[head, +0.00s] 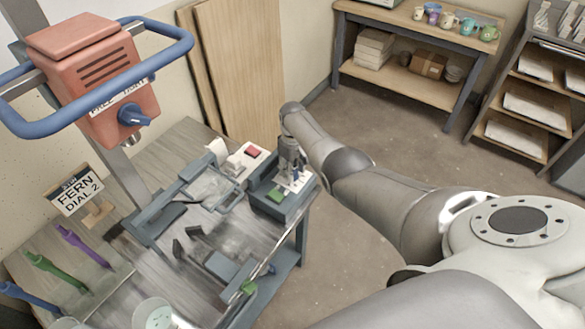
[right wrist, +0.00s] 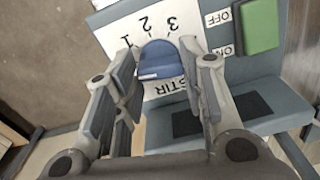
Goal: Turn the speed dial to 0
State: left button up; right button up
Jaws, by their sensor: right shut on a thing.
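The blue speed dial (right wrist: 160,62) sits on a white plate with the numbers 1, 2 and 3 and the upside-down word STIR. My right gripper (right wrist: 162,85) has one finger on each side of the dial and is shut on it. The 0 mark is not visible, and I cannot tell which number the dial points to. In the head view my right gripper (head: 293,172) reaches down onto the grey control box (head: 270,208) at the bench's right end. A green rocker switch (right wrist: 259,25) beside the dial has OFF and ON labels. My left gripper is not in view.
An orange mixer head (head: 98,75) with a blue guard bar and knob stands at left. A sign (head: 75,190) reads FERN DIAL 2. A red button (head: 252,152) is close behind the box. Colored tools (head: 82,245) lie at the lower left. Open floor surrounds the bench's right side.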

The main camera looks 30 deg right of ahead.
jog(key=o, duration=1)
notch_tip(320, 180, up, 12)
dwell(0.4)
jog(key=shift+s+f, duration=0.1)
dwell(0.3)
